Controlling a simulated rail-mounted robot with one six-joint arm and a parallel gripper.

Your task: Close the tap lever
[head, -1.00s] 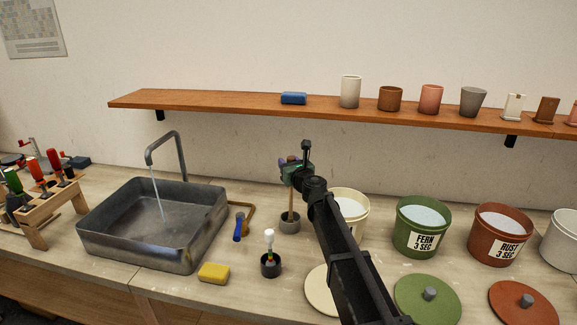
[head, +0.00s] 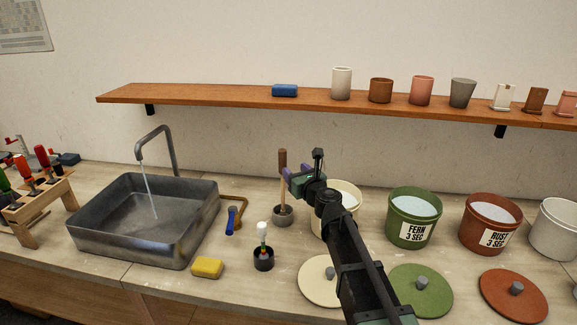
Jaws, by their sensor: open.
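Water runs in a thin stream from the tap spout (head: 157,136) into the grey sink basin (head: 140,222). The tap lever (head: 231,220) has a blue handle and hangs from a brass pipe (head: 236,199) just right of the sink. My gripper (head: 290,177) is to the right of and above the lever, beside a wooden-handled tool (head: 282,163) standing in a grey pot. The jaws are open, and part of the gripper is hidden by my arm. I cannot tell whether it touches the tool's handle.
A yellow sponge (head: 207,268) and a brush in a black cup (head: 263,258) stand in front of the lever. Glaze buckets, one green (head: 414,217), and lids are on the right. A wooden shelf (head: 225,97) with pots runs above. A screwdriver rack (head: 38,205) is at left.

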